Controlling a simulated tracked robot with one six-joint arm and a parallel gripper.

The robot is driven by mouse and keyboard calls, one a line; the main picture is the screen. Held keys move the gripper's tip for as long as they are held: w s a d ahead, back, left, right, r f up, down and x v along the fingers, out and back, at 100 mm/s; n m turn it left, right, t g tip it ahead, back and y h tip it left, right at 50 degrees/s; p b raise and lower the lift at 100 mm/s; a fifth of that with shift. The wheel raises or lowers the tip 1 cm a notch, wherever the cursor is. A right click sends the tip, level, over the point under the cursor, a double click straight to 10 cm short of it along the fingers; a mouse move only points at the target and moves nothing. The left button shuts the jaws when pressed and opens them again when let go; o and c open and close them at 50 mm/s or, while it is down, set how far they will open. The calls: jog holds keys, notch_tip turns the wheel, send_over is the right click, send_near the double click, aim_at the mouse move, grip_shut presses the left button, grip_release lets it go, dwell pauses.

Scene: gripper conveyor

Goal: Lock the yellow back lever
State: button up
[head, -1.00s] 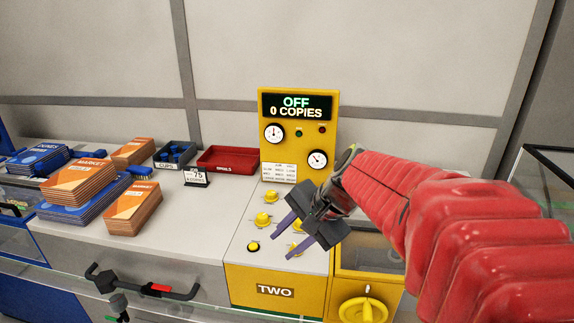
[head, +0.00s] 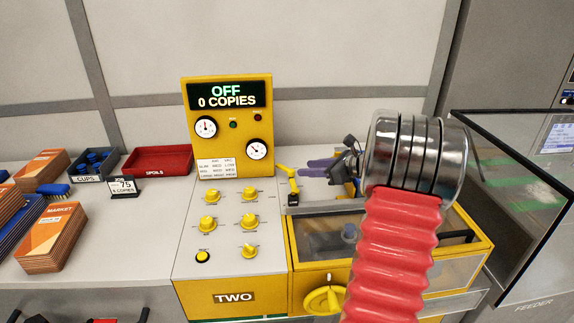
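A small yellow lever (head: 289,178) with a black lower end stands tilted at the back of the yellow machine, between its knob panel and its clear-lidded box. My gripper (head: 306,167) is just right of the lever, with its purple fingers pointing left toward it. The two fingers look apart and empty, though they are seen nearly edge-on. I cannot tell whether a fingertip touches the lever. My red sleeve and metal wrist hide part of the box and the area behind it.
The yellow console (head: 227,130) reads OFF and 0 COPIES. Several yellow knobs (head: 208,223) lie left of the lever. The clear-lidded box (head: 330,280) has a yellow handwheel (head: 324,300) in front. A dark-framed glass feeder (head: 530,210) stands at right.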

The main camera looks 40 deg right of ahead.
aim_at(284, 166)
jog(key=d, duration=0.1)
jog(key=d+m, duration=0.1)
jog(key=shift+d+f, duration=0.3)
jog(key=shift+f, duration=0.05)
jog(key=shift+s+d, duration=0.1)
jog(key=shift+d, duration=0.05)
jog(key=x, duration=1.3)
jog(key=shift+w+d, duration=0.15)
jog(key=shift+w, duration=0.25)
grip_shut()
